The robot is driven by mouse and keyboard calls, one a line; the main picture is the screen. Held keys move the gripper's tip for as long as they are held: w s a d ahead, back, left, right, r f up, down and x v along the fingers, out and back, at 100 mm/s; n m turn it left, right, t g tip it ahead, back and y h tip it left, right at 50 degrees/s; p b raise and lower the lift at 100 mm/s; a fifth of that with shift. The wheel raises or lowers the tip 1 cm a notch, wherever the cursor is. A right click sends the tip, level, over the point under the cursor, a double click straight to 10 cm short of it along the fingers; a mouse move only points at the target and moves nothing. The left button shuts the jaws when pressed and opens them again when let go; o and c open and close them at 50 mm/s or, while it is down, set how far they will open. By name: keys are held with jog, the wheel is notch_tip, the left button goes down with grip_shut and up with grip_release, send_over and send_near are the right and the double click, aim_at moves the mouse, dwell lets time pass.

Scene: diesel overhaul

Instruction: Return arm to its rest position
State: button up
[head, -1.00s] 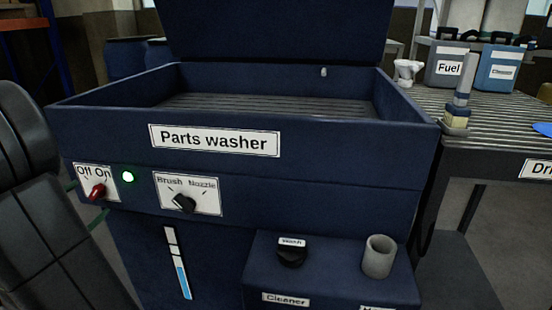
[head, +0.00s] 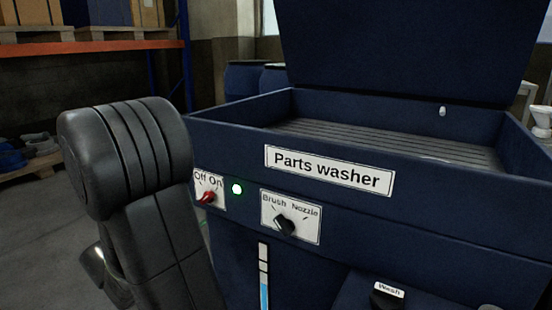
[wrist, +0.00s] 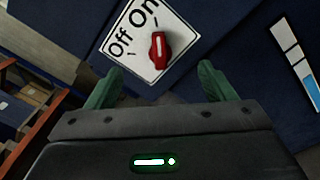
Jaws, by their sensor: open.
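My gripper (wrist: 156,88) shows in the wrist view with its two green fingers spread apart and nothing between them. Beyond the fingertips is the red Off/On knob (wrist: 158,50) on its white plate, apart from the fingers. In the head view the same knob (head: 206,197) sits at the left of the parts washer's (head: 400,215) front, beside a lit green lamp (head: 237,189). My arm (head: 135,180) stands in front of the washer's left end and hides the gripper in the head view.
The Brush/Nozzle selector (head: 285,225) is right of the lamp. The washer's raised lid (head: 410,50) stands behind its basin. An orange-beamed shelf (head: 90,46) with boxes is at the back left. Open floor (head: 35,225) lies left of my arm.

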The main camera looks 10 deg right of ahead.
aim_at(203, 200)
jog(key=x, duration=0.5)
jog(key=shift+r+n+p, duration=0.25)
jog(key=shift+n+p, duration=0.55)
jog(key=shift+p, duration=0.1)
jog(key=n+p, duration=0.3)
jog(key=p, duration=0.1)
jog(key=shift+f, duration=0.1)
jog(key=shift+w+f+n+p, duration=0.1)
jog(key=shift+n+p, duration=0.3)
jog(key=shift+p, duration=0.15)
jog(key=shift+f+b, duration=0.25)
jog(key=shift+b, duration=0.35)
